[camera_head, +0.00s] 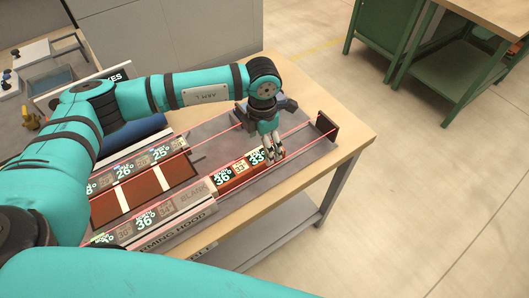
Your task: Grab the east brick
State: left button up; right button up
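A red-brown brick (231,184) lies in the front row on the grey fixture; displays reading 36 and 33 appear over it. My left gripper (272,155) points down at this brick's right end. Its fingertips overlap that end in the picture. My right gripper is out of the picture; a teal link of mine crosses the bottom edge.
The fixture (304,155) sits on a wooden table (345,138), with thin red lines along it and a dark upright end plate (326,126). Red-brown panels with white strips (124,200) lie left. A green workbench (447,68) stands far right. Floor between is clear.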

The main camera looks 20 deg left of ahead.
pick_arm(q)
jog(key=shift+f, duration=0.55)
jog(key=shift+w+f+p, duration=0.1)
jog(key=shift+f+p, duration=0.2)
jog(key=shift+p, duration=0.1)
jog(key=f+p, duration=0.1)
jog(key=w+f, duration=0.1)
jog(key=f, duration=0.1)
jog(key=shift+d+f+p, duration=0.1)
jog(key=shift+f+p, duration=0.2)
jog(key=shift+p, duration=0.05)
jog(key=shift+f, duration=0.5)
jog(key=c, duration=1.6)
grip_shut()
